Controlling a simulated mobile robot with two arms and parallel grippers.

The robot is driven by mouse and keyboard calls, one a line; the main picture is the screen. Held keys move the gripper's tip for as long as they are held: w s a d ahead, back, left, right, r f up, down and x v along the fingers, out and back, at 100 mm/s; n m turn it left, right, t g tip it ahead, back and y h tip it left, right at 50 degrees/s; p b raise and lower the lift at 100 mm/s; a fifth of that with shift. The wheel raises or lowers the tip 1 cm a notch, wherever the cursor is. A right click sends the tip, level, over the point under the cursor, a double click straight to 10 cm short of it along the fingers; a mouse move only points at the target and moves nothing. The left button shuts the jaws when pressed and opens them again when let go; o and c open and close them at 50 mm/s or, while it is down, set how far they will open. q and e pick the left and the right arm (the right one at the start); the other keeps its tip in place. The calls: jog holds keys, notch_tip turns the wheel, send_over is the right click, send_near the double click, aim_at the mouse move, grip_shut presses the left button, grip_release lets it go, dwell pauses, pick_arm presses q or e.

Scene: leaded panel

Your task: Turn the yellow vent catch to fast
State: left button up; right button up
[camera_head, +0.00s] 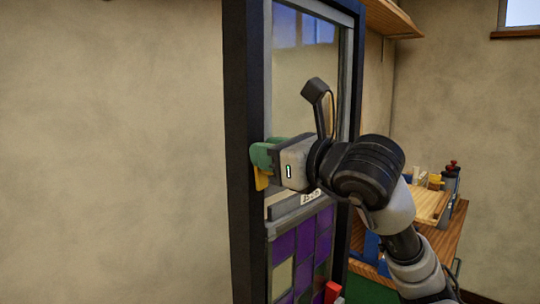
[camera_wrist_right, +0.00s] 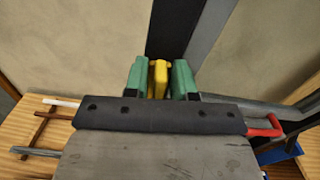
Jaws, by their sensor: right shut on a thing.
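The yellow vent catch (camera_head: 262,179) shows on the dark frame of the leaded panel (camera_head: 298,244) in the head view, partly hidden by my right gripper (camera_head: 263,156). In the right wrist view the yellow catch (camera_wrist_right: 159,78) stands between the two green fingertips of my right gripper (camera_wrist_right: 160,80), and the gripper is shut on it. In the head view the catch's lower end points down below the fingers. My left gripper is in neither view.
A wooden bench (camera_head: 447,240) with a tray and several small items stands at the right. A red object (camera_head: 332,291) shows low by the panel. A wooden shelf (camera_head: 393,18) is at the top. Plain wall is at the left.

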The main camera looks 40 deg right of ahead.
jog(key=n, duration=0.1)
jog(key=n+b, duration=0.1)
jog(key=n, duration=0.1)
jog(key=shift+a+f+n, duration=0.15)
jog(key=shift+n, duration=0.15)
jog(key=n, duration=0.1)
jog(key=n+b, duration=0.1)
jog(key=n, duration=0.1)
jog(key=shift+a+n, duration=0.2)
jog(key=shift+n, duration=0.1)
jog(key=n, duration=0.6)
jog(key=f+n, duration=0.1)
jog(key=n, duration=0.2)
jog(key=shift+a, duration=0.25)
jog(key=shift+n, duration=0.3)
jog(key=o, duration=0.6)
jog(key=shift+o, duration=0.4)
jog(key=shift+s, duration=0.1)
